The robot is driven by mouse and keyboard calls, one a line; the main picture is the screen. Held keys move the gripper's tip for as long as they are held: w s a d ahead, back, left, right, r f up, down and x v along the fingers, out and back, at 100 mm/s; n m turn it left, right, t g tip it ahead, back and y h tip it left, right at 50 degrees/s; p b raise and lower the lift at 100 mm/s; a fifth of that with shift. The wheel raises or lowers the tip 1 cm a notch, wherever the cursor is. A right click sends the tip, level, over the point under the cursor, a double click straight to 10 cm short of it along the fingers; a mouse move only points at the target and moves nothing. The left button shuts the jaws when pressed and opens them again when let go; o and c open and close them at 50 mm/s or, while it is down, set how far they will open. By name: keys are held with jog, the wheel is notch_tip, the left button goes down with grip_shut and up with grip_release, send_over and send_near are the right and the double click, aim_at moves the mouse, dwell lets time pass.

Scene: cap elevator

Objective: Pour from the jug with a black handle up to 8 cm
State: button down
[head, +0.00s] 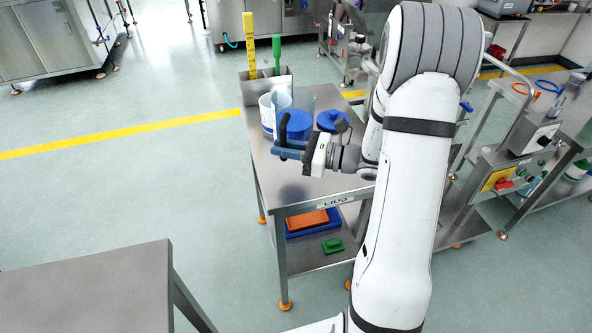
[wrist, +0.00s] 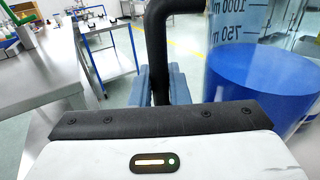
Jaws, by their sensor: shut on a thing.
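The clear jug with a black handle (head: 298,124) holds blue liquid and is over the steel table, looking roughly upright. In the wrist view the jug (wrist: 262,85) fills the right side, with 750 and 1000 ml marks above the blue. Its black handle (wrist: 157,45) runs down between my fingers. My gripper (head: 290,149) is shut on this handle; its blue fingers (wrist: 160,85) also show in the wrist view. The jug's base is partly hidden, so I cannot tell if it touches the table. A white container (head: 267,113) stands behind it to the left.
A round blue-topped container (head: 332,120) stands right of the jug. A steel holder (head: 256,92) with yellow and green tools is at the table's back. The steel table's (head: 310,190) front is clear. Another steel table (head: 90,290) is at lower left.

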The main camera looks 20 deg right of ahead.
dwell(0.3)
jog(key=shift+f, duration=4.75)
jog(key=shift+f, duration=0.15)
jog(key=c, duration=1.4)
grip_release()
jog(key=shift+f, duration=0.15)
